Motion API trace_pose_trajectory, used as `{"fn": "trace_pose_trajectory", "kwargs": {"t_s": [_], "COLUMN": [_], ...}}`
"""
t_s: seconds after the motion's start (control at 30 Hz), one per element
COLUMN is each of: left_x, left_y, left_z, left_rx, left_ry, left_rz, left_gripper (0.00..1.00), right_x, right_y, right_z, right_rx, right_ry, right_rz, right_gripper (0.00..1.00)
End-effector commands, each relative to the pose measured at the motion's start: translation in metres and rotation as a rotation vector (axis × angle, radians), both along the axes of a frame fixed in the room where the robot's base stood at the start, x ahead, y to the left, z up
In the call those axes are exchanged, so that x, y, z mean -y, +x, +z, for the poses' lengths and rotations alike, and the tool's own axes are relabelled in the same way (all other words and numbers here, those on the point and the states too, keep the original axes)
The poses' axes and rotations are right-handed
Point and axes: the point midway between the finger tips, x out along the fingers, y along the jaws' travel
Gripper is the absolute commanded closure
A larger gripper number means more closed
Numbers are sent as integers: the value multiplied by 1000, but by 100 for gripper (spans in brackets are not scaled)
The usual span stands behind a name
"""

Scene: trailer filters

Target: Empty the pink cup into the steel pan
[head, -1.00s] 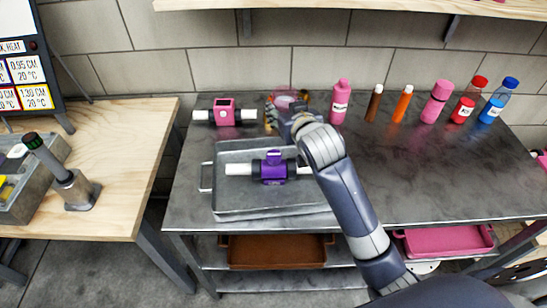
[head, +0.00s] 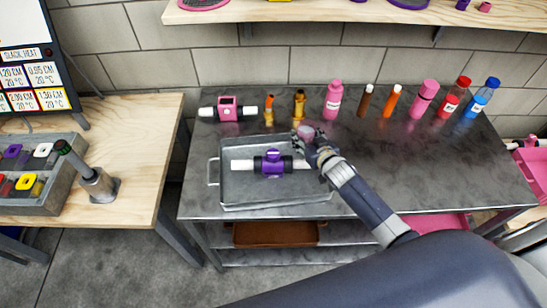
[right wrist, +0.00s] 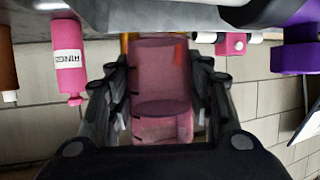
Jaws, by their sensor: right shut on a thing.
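The translucent pink cup (right wrist: 160,75) is between the fingers of my right gripper (right wrist: 160,100), which is shut on it. In the head view the cup (head: 305,132) shows small at the right gripper (head: 314,145), by the upper right corner of the steel pan (head: 222,196). The pan sits on the dark metal table with a purple fitting (head: 272,163) with white and black ends lying in it. My left gripper is not in view.
A pink fitting (head: 228,108) and two small amber-orange pieces (head: 269,110) (head: 298,105) stand behind the pan. A pink bottle (head: 333,100) and several other bottles and tubes line the table's back. The table right of my arm is clear.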

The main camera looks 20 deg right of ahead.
Motion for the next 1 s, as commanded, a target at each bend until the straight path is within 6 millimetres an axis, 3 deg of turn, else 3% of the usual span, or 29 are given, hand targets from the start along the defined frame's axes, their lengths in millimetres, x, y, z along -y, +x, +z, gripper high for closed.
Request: {"fn": "trace_pose_trajectory", "kwargs": {"t_s": [0.5,1.0], "left_x": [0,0], "left_y": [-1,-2], "left_z": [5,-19], "left_rx": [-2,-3], "left_ry": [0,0], "left_rz": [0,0], "left_gripper": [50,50], "right_x": [4,-7], "right_y": [-5,-7], "right_z": [-4,-3], "right_rx": [2,38], "right_ry": [-4,-199], "right_rz": [7,9], "right_gripper": [82,82]}}
